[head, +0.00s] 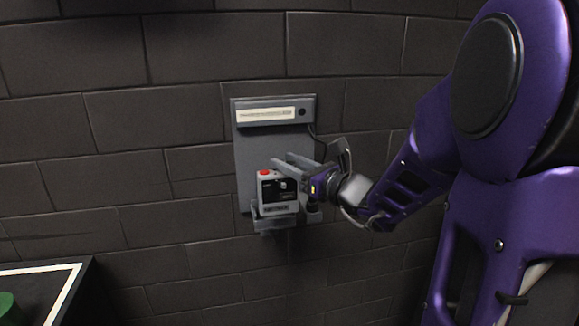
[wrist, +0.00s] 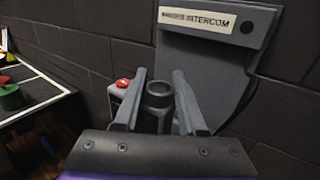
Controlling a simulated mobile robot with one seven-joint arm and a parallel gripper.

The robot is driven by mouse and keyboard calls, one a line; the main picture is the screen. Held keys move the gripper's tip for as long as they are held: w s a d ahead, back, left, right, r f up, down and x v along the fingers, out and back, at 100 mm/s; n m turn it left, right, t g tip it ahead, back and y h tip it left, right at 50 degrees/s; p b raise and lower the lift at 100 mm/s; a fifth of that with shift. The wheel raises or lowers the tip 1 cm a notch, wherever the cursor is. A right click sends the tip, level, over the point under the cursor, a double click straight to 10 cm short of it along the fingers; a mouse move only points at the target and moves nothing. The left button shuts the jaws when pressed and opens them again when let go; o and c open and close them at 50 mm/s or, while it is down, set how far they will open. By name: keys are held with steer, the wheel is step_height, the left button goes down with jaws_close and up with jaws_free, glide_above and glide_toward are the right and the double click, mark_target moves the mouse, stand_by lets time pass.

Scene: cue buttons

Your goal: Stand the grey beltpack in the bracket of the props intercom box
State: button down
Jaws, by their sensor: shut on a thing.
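The grey beltpack (head: 278,197) has a dark front and a red button on top. It stands upright at the bracket (head: 262,223) low on the grey intercom box (head: 256,153); I cannot tell if it is fully seated. My gripper (head: 284,164) reaches in from the right at the beltpack's top and is shut on it. In the wrist view a grey round post (wrist: 160,95) is between the fingers, and the red button (wrist: 122,83) shows beside the left finger. The box's label (wrist: 198,18) ends in "INTERCOM"; its first word is blurred. The bracket is hidden in the wrist view.
The box hangs on a dark block wall (head: 130,130), with a cable at its right. A black table with a white border (head: 55,270) stands at lower left, with a green round thing (head: 8,306) on it. The wall left of the box is clear.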

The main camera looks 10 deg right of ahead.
steer(key=w, duration=0.7)
steer(key=shift+f, duration=0.4)
steer(key=shift+w+f+b, duration=0.1)
steer(key=shift+w+b, duration=0.25)
steer(key=shift+b, duration=0.05)
stand_by(0.4)
steer(key=shift+f+b, duration=0.5)
steer(key=shift+f, duration=0.1)
stand_by(1.2)
step_height(320, 180, down, 6)
stand_by(3.3)
steer(key=shift+c, duration=2)
jaws_free()
steer(key=shift+f, duration=0.1)
